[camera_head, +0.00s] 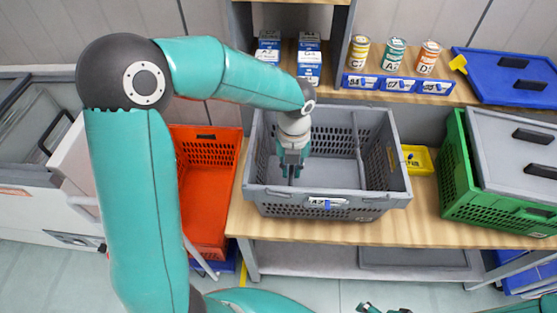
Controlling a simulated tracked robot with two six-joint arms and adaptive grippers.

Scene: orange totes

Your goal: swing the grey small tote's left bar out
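The grey small tote (330,211) stands on the wooden shelf in the middle of the view, open at the top and empty apart from my gripper. A thin grey bar (357,140) shows towards its right side. The left bar cannot be made out clearly; my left gripper and the tote's left wall are close together there. My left gripper (291,172) points down inside the left part of the tote. Its two fingertips look a little apart, with nothing visible between them. My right gripper (382,309) shows only partly at the bottom edge, and its fingers cannot be read.
An orange tote (203,210) stands left of the grey one. A yellow bin (417,160) and a green crate (460,180) with grey lids stand to the right. Cans (394,54), blue boxes (308,62) and a blue lid (510,75) are on the shelf behind.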

